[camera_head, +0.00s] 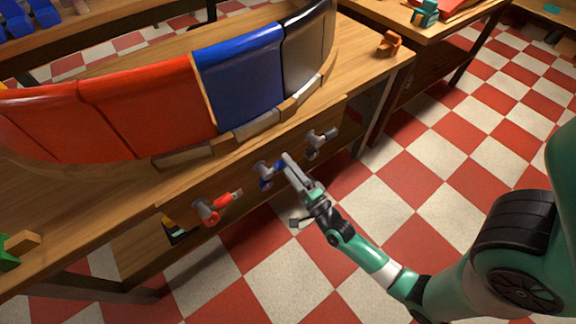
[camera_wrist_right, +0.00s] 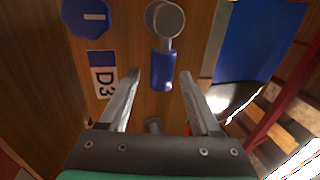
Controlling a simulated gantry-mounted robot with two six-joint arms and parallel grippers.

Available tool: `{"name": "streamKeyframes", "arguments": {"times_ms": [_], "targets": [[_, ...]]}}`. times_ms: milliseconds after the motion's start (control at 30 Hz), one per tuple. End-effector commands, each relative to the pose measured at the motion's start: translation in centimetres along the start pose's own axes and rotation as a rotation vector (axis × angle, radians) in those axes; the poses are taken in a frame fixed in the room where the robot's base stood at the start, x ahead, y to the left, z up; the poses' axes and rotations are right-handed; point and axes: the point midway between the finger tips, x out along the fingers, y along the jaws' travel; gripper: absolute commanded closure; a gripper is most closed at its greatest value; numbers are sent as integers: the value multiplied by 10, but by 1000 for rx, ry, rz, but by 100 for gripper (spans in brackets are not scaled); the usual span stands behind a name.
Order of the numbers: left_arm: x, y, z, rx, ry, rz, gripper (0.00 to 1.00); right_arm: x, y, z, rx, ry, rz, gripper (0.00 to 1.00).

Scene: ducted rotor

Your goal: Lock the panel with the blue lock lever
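The blue lock lever (camera_head: 265,172) is mounted on the front of the wooden bench, below the blue panel (camera_head: 240,78). In the right wrist view, the blue lever (camera_wrist_right: 162,70) hangs from a round grey pivot (camera_wrist_right: 165,19). My right gripper (camera_wrist_right: 160,78) is open, with its fingertips on either side of the lever's free end. A gap shows on both sides, so it is not gripped. In the head view, my right gripper (camera_head: 287,166) is beside the lever and partly overlaps it. My left gripper is in neither view.
A red lever (camera_head: 210,208) is left of the blue one, and a dark-handled lever (camera_head: 321,141) is to its right. Red panels (camera_head: 140,105) and a black panel (camera_head: 308,45) flank the blue panel. A "D3" label (camera_wrist_right: 103,82) is left of the lever. Open checkered floor (camera_head: 440,150) lies right.

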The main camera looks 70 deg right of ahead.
Motion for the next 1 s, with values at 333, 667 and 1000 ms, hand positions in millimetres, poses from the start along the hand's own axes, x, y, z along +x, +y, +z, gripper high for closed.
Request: {"name": "streamKeyframes", "arguments": {"times_ms": [333,667,1000], "targets": [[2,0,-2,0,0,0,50,-12,0,0,-2,-1,2,36],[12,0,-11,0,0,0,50,-87,-1,1,-1,-5,5,36],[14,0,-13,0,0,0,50,-117,0,0,-1,1,0,36]]}}
